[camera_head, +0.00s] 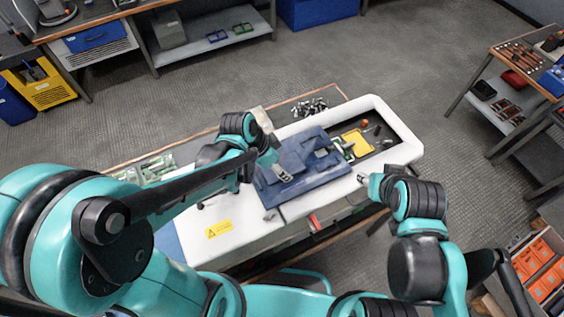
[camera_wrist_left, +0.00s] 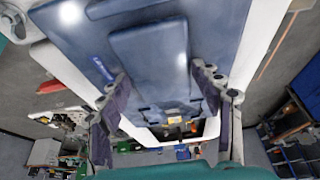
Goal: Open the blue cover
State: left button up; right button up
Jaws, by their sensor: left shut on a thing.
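The blue cover (camera_head: 318,172) lies on the white housing of the capacitor bank (camera_head: 396,112) in the head view. It fills the upper middle of the left wrist view (camera_wrist_left: 150,55), with a raised panel on it. My left gripper (camera_head: 282,173) is at the cover's left part, shut on it. In the left wrist view its two dark fingers (camera_wrist_left: 163,92) stand on either side of the cover's raised part. The exact contact is hard to see. My right gripper (camera_head: 364,178) is beside the housing's front right edge, apart from the cover; its jaw opening is too small to judge.
A dark opening in the housing, right of the cover, shows a yellow part (camera_head: 357,143) and small pieces. A yellow warning label (camera_head: 219,229) is on the housing's front left. Small metal parts (camera_head: 310,107) lie behind it. A shelf cart (camera_head: 515,75) stands at right; floor between is clear.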

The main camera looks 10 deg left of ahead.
pick_arm(q)
jog(key=o, duration=1.7)
jog(key=v, duration=1.2)
jog(key=shift+f, duration=0.1)
